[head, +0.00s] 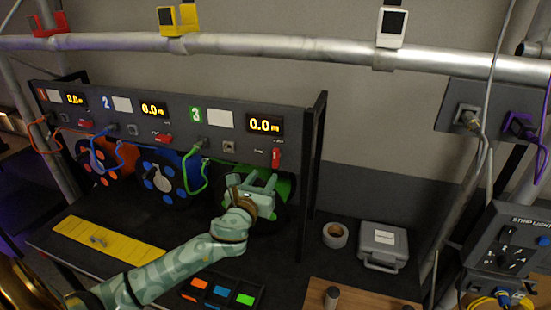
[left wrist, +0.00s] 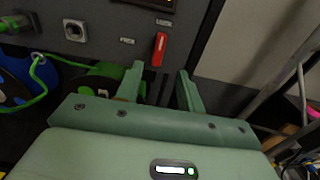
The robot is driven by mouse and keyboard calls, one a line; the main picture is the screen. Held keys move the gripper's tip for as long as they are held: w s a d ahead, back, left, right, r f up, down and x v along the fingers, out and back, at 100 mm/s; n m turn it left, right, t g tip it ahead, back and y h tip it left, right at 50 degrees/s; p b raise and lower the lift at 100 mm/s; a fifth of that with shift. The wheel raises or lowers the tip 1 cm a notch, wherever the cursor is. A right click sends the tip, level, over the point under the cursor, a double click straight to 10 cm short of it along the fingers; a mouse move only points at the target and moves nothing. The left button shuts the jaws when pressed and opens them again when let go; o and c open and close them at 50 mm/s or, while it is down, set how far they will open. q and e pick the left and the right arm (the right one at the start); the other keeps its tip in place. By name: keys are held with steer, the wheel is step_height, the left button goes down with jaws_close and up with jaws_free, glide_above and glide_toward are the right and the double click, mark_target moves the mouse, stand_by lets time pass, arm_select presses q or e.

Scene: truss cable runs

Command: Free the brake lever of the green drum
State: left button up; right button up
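The green drum (head: 284,187) sits under panel number 3, mostly hidden behind my left gripper. Its brake lever (head: 276,158) is red and stands upright on the panel below the right display. In the left wrist view the red lever (left wrist: 159,49) is just beyond the fingertips, roughly centred between them. My left gripper (head: 262,181) is in front of the green drum, below the lever. Its two fingers (left wrist: 160,70) are spread apart with nothing between them, and I see no contact with the lever. My right gripper is not in view.
Red levers of drum 1 (head: 86,124) and drum 2 (head: 163,138) lie closer to sideways. A green cable (head: 193,165) hangs left of my gripper. A black post (head: 313,150) stands right of the lever. A tape roll (head: 335,235) and grey case (head: 383,246) sit to the right.

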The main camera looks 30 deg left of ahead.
mark_target(274, 159)
arm_select(q)
steer(key=x, duration=1)
jaws_close()
